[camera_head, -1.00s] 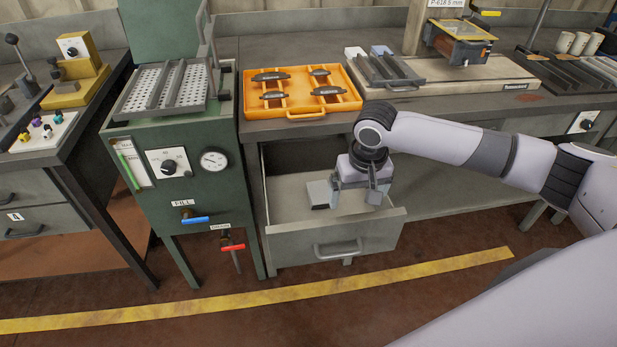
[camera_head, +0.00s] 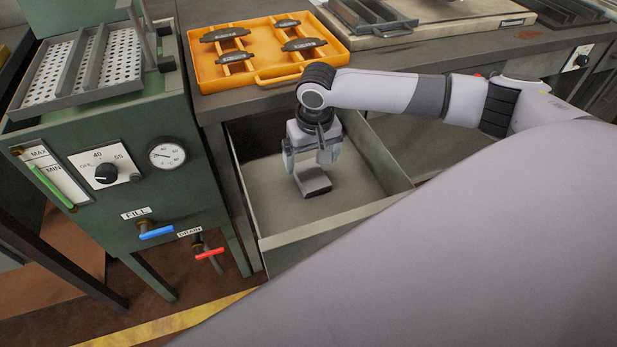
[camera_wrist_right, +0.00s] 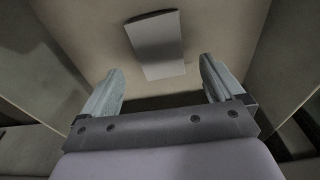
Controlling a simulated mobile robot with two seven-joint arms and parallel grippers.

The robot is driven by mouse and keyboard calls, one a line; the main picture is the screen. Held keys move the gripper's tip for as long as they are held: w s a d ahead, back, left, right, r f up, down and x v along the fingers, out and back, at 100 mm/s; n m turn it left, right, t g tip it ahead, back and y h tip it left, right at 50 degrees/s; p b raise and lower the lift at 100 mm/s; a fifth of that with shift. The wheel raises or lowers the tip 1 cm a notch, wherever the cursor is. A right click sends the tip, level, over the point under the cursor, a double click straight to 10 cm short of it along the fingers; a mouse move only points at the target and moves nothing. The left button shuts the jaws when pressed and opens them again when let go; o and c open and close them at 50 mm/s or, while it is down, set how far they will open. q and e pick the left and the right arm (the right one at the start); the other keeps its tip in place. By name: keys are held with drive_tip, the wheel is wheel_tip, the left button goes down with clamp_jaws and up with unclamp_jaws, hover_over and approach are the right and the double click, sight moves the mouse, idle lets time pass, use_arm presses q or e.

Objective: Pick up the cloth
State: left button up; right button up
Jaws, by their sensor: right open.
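A small grey rectangular piece with a pale top and a dark edge (camera_head: 314,184) lies on the floor of the open drawer (camera_head: 275,205). It is the only thing I see in the drawer and may be the folded cloth. My right gripper (camera_head: 309,158) points down into the drawer, close to this piece and partly covering its far end in the head view. In the right wrist view the gripper (camera_wrist_right: 161,72) has its fingers wide apart with nothing between them. The grey piece (camera_wrist_right: 157,45) lies beyond the fingertips, apart from them. My left gripper is not in view.
The drawer walls surround my right gripper on its sides. An orange tray with dark brake shoes (camera_head: 205,80) sits on the bench above. A green machine with a gauge (camera_head: 95,235), a blue valve handle (camera_head: 157,232) and a red one (camera_head: 209,254) stands left.

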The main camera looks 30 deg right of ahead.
sight(310, 174)
wheel_tip(310, 174, down, 4)
drive_tip(key=shift+f+b, duration=0.1)
drive_tip(key=shift+b, duration=0.3)
drive_tip(key=shift+w+f, duration=0.1)
drive_tip(key=shift+f, duration=0.15)
drive_tip(key=c, duration=1.1)
drive_tip(key=shift+c, duration=0.2)
drive_tip(key=shift+r, duration=0.1)
drive_tip(key=shift+r, duration=0.15)
wheel_tip(310, 174, up, 20)
drive_tip(key=p, duration=0.3)
drive_tip(key=shift+f, duration=0.2)
